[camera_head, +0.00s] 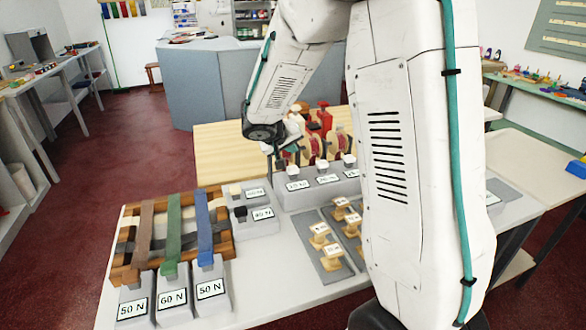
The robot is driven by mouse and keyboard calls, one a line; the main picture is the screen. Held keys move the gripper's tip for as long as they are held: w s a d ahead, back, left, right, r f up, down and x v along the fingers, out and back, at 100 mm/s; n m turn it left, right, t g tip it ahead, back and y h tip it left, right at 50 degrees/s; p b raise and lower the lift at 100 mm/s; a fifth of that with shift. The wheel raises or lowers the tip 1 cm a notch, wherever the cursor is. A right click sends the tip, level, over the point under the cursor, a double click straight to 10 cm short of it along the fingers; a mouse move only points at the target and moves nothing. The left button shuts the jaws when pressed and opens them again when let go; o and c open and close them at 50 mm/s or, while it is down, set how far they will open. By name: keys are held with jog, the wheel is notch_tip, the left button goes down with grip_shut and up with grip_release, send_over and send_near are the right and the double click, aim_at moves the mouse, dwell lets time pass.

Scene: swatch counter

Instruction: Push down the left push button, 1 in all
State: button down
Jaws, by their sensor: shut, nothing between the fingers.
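A grey block (285,199) near the table's middle carries a row of white-capped push buttons. The left push button (293,171) is at the left end of the row, above a white label. A middle button (321,165) and a right button (348,159) stand beside it. My gripper (279,162) is shut and empty, at the upper left of the left push button. It looks close to the button, but I cannot tell whether it touches. The fingertips are small and dark, partly lost against the background.
A wooden frame with woven straps (128,263) and labelled grey blocks (173,313) stand at the left. Smaller labelled blocks (262,228) sit beside the button block. A grey tray (334,279) holds wooden pieces. Red items (322,118) stand behind the buttons. My arm hides the right side.

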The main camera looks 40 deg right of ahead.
aim_at(294, 167)
jog(key=shift+f, duration=1.8)
jog(key=shift+f, duration=0.1)
dwell(0.6)
jog(key=shift+f, duration=0.3)
jog(key=shift+f, duration=0.8)
dwell(0.8)
jog(key=shift+r, duration=1.25)
jog(key=shift+r, duration=2.5)
